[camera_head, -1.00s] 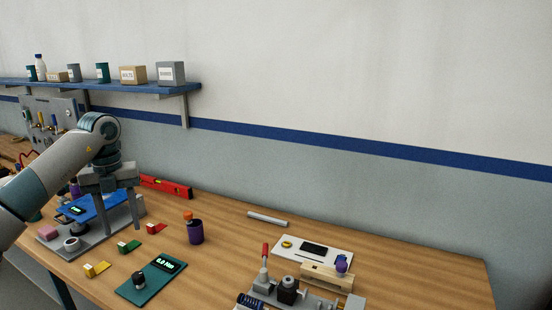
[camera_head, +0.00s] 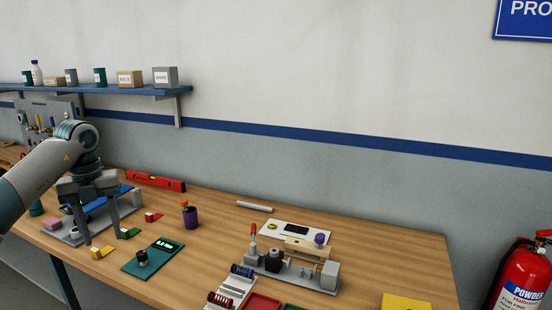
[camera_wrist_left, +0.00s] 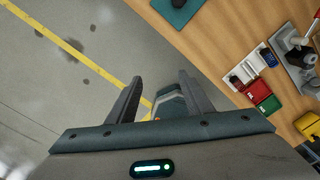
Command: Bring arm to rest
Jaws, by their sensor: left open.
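My left arm comes in from the left in the head view. Its gripper (camera_head: 101,222) hangs with fingers down in front of the grey fixture base (camera_head: 134,203) with the blue part (camera_head: 97,202), partly hiding both. The fingers are apart with nothing between them. In the left wrist view the open gripper (camera_wrist_left: 158,92) shows over the grey floor (camera_wrist_left: 60,85) and the table's edge, with part of my own body visible between the fingers. My right gripper is not in view.
The wooden table (camera_head: 350,225) holds a teal gauge (camera_head: 152,256), a purple cup (camera_head: 191,217), a red level (camera_head: 155,182) and a clamp fixture (camera_head: 290,268). A shelf (camera_head: 100,90) hangs on the wall. A fire extinguisher (camera_head: 520,275) stands at right.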

